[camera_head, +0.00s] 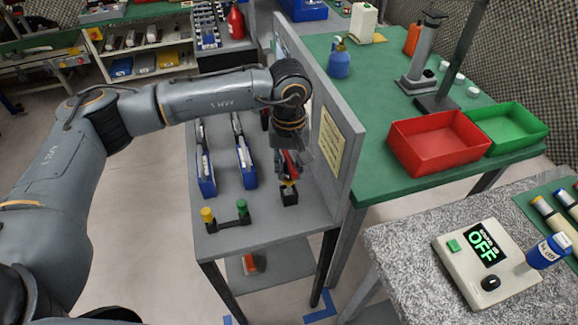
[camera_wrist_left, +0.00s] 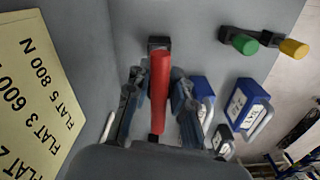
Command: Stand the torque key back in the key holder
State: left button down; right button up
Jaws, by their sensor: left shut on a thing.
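My left gripper (camera_head: 288,166) is shut on a red bar-like piece, which I take for the torque key (camera_wrist_left: 159,92). In the left wrist view the gripper's fingers (camera_wrist_left: 158,108) stand on either side of it. A small black block, seemingly the key holder (camera_head: 289,198), sits on the grey bench under the gripper; it also shows in the left wrist view (camera_wrist_left: 154,41) at the key's far end. A little yellow shows just above the block. I cannot tell whether the key's end is inside the block or just over it. My right gripper is not in view.
A black stand with a yellow and a green knob (camera_head: 226,221) is at the bench's front edge. Blue bins (camera_head: 205,185) stand left of the gripper. A grey upright panel (camera_head: 333,125) with a yellow notice (camera_head: 330,142) rises close on the right.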

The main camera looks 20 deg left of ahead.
pick_arm(q)
jog(key=shift+f+b, duration=0.85)
jog(key=shift+f, duration=0.15)
jog(key=c, duration=1.1)
grip_release()
jog(key=shift+o, duration=0.2)
jog(key=shift+r, duration=0.15)
notch_tip(320, 180, up, 12)
jog(key=shift+f, duration=0.1)
